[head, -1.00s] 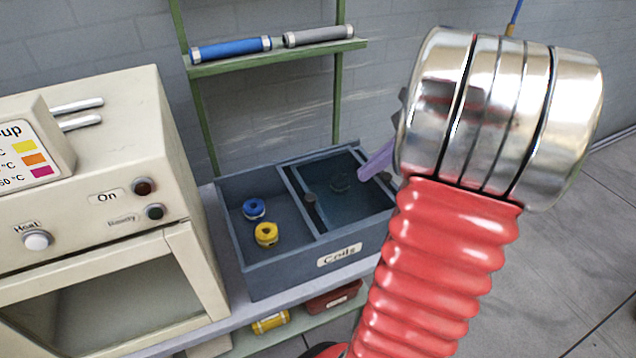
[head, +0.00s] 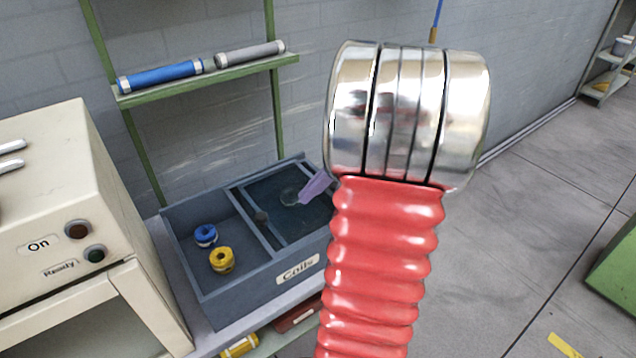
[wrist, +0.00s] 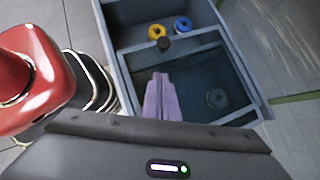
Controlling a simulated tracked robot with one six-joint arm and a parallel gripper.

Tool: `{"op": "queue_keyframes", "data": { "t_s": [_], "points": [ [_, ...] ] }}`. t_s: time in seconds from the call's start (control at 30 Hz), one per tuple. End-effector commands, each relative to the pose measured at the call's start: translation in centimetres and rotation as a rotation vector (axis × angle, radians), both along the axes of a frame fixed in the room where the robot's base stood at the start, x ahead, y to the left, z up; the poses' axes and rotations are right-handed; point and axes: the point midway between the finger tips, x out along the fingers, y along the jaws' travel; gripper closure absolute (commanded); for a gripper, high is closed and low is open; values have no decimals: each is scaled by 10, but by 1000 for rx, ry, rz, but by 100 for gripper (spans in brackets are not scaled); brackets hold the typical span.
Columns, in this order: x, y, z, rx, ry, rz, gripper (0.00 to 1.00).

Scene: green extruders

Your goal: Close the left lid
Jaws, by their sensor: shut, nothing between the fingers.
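The grey-blue box labelled "Coils" (head: 252,293) has two compartments. Its left compartment is uncovered, with a blue coil (head: 205,235) and a yellow coil (head: 222,259) inside. A framed see-through lid (head: 279,241) with a dark knob (head: 261,217) covers the right compartment. The knob also shows in the wrist view (wrist: 165,43), at the frame's edge beside the open compartment. A dark coil (wrist: 217,98) shows through the lid. My gripper (head: 303,199), with purple fingers, is shut and empty over the right half. Its fingers (wrist: 162,80) point toward the knob. Contact cannot be told.
A cream oven (head: 75,220) stands left of the box. A green shelf (head: 200,83) behind holds a blue and a grey cylinder. A lower shelf under the box holds a yellow item (head: 240,347) and a red container. Open floor lies to the right.

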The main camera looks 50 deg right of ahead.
Motion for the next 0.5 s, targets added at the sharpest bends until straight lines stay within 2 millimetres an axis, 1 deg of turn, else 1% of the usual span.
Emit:
{"op": "queue_keyframes", "data": {
  "t_s": [0.1,0.33,0.5],
  "points": [
    [9,10,-15,2,1,2,100],
    [24,27,-41,3,1,3,100],
    [41,44,-43,0,0,3,100]
  ]
}}
